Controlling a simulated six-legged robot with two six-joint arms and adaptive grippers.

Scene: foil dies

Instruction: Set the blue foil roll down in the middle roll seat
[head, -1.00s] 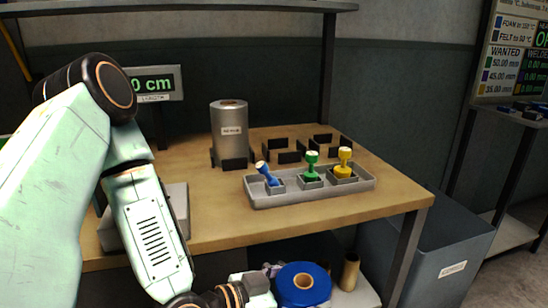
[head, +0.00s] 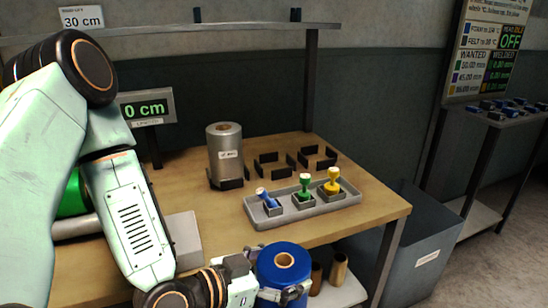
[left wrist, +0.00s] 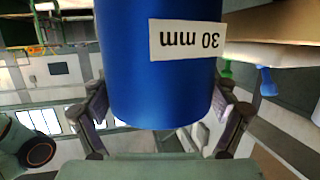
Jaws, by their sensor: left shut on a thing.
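The blue foil roll (head: 283,270) is upright in front of the bench's front edge, its tan core showing on top. My left gripper (head: 268,293) is shut on it from the side. In the left wrist view the blue roll (left wrist: 150,85) fills the middle between the two fingers, with an upside-down "30 mm" label. The middle roll seat (head: 272,166), a set of black brackets on the bench, is empty. The left seat (head: 228,184) holds a silver roll (head: 225,155). The right seat (head: 317,157) is empty. My right gripper is out of view.
A grey tray (head: 305,212) with blue, green and yellow stamps lies between the bench's front edge and the seats. A grey block (head: 184,238) and a "0 cm" display (head: 147,108) stand to the left. A shelf (head: 270,28) runs above the back. Brown cores (head: 338,269) are below the bench.

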